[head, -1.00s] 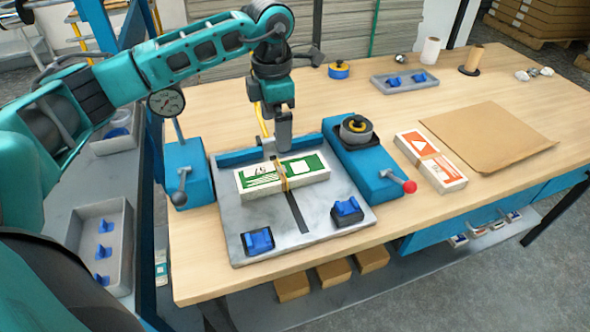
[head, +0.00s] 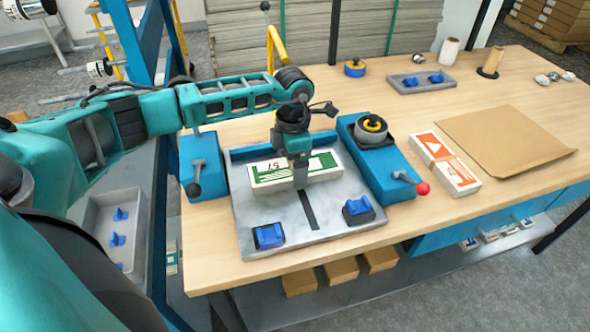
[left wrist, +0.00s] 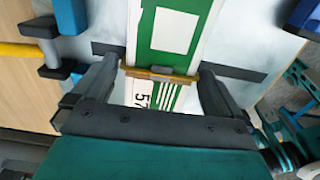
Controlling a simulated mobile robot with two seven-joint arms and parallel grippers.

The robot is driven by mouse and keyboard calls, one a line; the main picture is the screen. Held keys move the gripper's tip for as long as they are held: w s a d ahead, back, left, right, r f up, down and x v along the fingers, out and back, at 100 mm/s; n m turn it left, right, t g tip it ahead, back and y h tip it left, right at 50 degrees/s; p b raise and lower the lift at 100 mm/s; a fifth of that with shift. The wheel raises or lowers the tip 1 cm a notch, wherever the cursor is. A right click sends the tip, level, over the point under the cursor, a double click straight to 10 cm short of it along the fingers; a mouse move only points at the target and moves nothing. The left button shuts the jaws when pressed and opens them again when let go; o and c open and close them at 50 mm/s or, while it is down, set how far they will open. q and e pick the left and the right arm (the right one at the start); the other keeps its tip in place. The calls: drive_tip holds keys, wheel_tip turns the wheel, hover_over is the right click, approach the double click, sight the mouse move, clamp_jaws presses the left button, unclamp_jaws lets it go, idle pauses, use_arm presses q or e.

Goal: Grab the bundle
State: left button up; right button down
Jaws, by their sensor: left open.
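The bundle (head: 267,174) is a flat white stack with a green printed top. It lies on the grey plate (head: 270,215) of the blue fixture, against its back edge. In the left wrist view the bundle (left wrist: 178,32) has a tan band (left wrist: 160,74) around its middle. My left gripper (head: 300,182) is above the bundle's middle and hides part of it. In the left wrist view the gripper (left wrist: 160,85) is open, with one finger on each side of the bundle near the band. Contact cannot be told. My right gripper is not in view.
A white and orange bundle (head: 444,162) lies to the right, near a brown sheet (head: 505,143). A blue unit with a red-knobbed lever (head: 423,188) flanks the plate. Two blue clamps (head: 268,235) (head: 358,209) sit at the plate's front. A grey tray (head: 421,82) stands behind.

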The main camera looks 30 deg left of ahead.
use_arm(q)
drive_tip(key=c, duration=1.2)
drive_tip(key=shift+r, duration=0.2)
